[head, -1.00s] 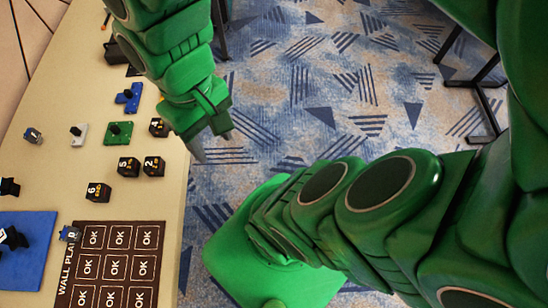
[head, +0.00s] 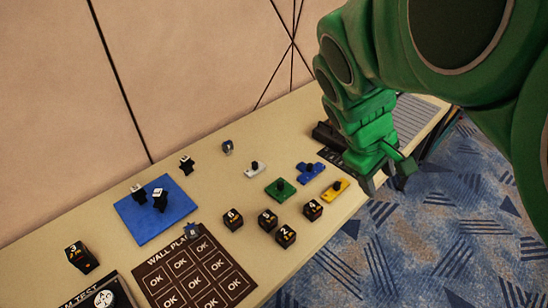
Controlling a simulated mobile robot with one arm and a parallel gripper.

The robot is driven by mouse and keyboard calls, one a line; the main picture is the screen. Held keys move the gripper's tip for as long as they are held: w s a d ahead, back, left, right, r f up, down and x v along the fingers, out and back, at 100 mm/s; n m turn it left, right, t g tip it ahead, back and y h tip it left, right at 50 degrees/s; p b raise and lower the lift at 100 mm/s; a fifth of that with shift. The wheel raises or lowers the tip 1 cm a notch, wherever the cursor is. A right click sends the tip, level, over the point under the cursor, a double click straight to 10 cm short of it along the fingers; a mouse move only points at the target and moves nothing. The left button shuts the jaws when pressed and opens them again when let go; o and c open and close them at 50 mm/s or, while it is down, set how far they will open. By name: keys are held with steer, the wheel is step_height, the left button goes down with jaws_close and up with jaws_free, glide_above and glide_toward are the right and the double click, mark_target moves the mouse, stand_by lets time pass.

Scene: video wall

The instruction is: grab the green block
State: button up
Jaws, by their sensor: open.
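The green block (head: 281,190) is a flat green piece with a black knob on top. It lies on the beige table (head: 130,199) in the head view, right of the middle of the picture. My gripper (head: 388,181) is open and empty, to the right of the green block and apart from it, above the table's front edge. Its fingers point down toward the carpet side.
Close to the green block are a blue piece (head: 311,172), a yellow piece (head: 335,189) and a white piece (head: 255,169). Several black numbered cubes (head: 285,236) stand in front. A wall plan board (head: 150,268) and a blue mat (head: 130,214) lie left.

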steer(key=w+f+n+t+h, duration=0.2)
steer(key=w+f+n+h, duration=0.1)
steer(key=w, duration=0.7)
steer(key=n+t, duration=0.8)
steer(key=n, duration=1.1)
glide_above(281, 184)
steer(key=s+a, duration=0.2)
step_height(281, 184, down, 23)
steer(key=shift+y, duration=0.4)
steer(key=shift+d+f, duration=0.15)
steer(key=shift+f, duration=1.55)
steer(key=shift+d+f, duration=0.1)
steer(key=shift+f, duration=1.6)
steer(key=shift+x, duration=1.55)
jaws_close()
steer(key=shift+r, duration=0.1)
